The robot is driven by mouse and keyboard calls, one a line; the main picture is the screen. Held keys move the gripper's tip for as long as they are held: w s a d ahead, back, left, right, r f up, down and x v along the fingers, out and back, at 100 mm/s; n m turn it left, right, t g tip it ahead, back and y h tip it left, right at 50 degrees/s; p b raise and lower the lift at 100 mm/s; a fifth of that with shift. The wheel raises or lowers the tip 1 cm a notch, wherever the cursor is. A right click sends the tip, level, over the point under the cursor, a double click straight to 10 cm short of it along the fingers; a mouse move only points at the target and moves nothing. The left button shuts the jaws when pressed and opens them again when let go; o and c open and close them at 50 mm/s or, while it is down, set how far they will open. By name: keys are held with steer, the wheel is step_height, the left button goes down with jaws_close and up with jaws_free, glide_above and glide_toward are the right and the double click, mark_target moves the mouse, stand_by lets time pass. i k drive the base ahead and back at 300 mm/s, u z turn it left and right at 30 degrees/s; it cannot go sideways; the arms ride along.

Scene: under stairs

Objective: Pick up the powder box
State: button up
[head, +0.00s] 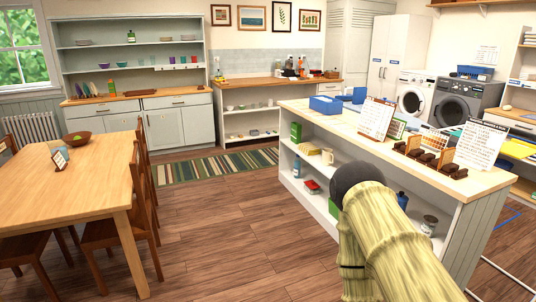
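No box here can be surely read as the powder box. An upright green box (296,132) stands on the upper shelf of the white island, at its left end.
The island (290,104) fills the right side, with signs, blue bins and dark items on top. A wooden table (100,185) with chairs stands left. Wooden floor (235,235) between them is clear, with a striped rug (215,165) farther back.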

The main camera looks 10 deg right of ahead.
mark_target(360, 93)
steer(key=i, duration=10.9)
steer(key=z, duration=1.4)
steer(key=i, duration=0.2)
steer(key=z, duration=0.1)
